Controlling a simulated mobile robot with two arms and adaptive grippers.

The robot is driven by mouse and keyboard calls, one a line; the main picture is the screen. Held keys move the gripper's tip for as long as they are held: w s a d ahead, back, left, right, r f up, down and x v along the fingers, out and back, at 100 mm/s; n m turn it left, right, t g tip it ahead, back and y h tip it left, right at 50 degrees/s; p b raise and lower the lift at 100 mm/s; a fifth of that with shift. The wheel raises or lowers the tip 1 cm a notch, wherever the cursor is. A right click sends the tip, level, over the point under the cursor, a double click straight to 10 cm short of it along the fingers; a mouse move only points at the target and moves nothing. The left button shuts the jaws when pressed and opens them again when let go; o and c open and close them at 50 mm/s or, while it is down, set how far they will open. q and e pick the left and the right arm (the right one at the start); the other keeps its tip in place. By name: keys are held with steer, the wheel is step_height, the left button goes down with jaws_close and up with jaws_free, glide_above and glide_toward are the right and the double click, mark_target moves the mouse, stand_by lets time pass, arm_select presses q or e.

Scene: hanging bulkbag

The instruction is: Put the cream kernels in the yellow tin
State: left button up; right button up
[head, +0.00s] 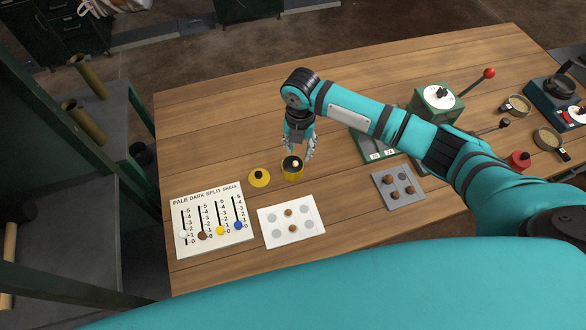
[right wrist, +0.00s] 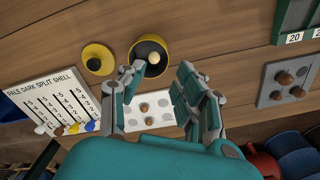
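The yellow tin (head: 292,174) stands open on the wooden table, and its dark inside shows in the right wrist view. One cream kernel (right wrist: 153,58) shows within its mouth; its exact height there is unclear. My right gripper (head: 301,154) points down over the tin. Its fingers (right wrist: 162,72) are spread apart with nothing between them. The white card (head: 310,239) in front of the tin has grey round spots and two brown kernels (head: 292,228). I see no cream kernel on it. My left gripper is not in view.
A yellow lid (head: 259,178) with a black knob lies left of the tin. A tally board (head: 212,246) with coloured sliders lies at front left. A grey tray (head: 381,180) with several brown kernels is to the right. A green lever device (head: 436,104) stands behind it.

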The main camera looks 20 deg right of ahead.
steer(key=shift+o, duration=0.2)
steer(key=shift+r, duration=0.15)
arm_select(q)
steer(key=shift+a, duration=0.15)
arm_select(e)
step_height(320, 180, up, 12)
steer(key=shift+f, duration=0.2)
stand_by(0.4)
